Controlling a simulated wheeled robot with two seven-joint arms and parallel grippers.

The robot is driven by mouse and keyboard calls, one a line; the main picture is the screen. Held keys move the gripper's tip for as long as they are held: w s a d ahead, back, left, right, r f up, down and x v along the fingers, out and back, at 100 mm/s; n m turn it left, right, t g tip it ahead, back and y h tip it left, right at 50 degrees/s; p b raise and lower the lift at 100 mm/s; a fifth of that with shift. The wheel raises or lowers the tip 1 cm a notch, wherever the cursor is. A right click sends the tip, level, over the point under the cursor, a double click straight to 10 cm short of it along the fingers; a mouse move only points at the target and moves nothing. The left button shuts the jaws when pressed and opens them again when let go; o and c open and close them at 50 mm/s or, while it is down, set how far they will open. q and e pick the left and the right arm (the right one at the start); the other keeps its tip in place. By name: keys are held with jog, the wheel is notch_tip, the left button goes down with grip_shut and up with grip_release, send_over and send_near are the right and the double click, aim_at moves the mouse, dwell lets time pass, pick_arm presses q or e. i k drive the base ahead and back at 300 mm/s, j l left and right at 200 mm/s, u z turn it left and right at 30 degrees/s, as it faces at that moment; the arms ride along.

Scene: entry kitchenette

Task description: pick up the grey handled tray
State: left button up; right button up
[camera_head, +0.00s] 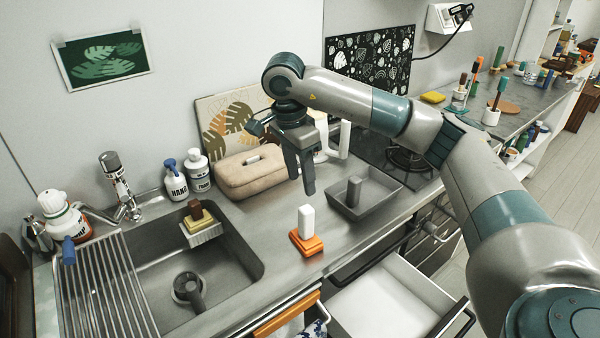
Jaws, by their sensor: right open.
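The grey handled tray (376,213) sits on the counter right of the middle, beside the stove. It is a shallow dark grey box with an upright grey block-shaped handle (354,190) in its middle. My right gripper (301,184) hangs over the counter to the left of the tray, fingers pointing down, open and empty. It is apart from the tray and in front of the beige case. My left gripper does not show.
An orange block with a white upright handle (306,222) stands at the counter's front. A beige case (245,178) and white mug (335,140) are behind. The sink (238,245) is left. An open white drawer (395,305) juts out below the tray.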

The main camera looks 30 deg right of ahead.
aim_at(365, 186)
jog(key=z, duration=1.5)
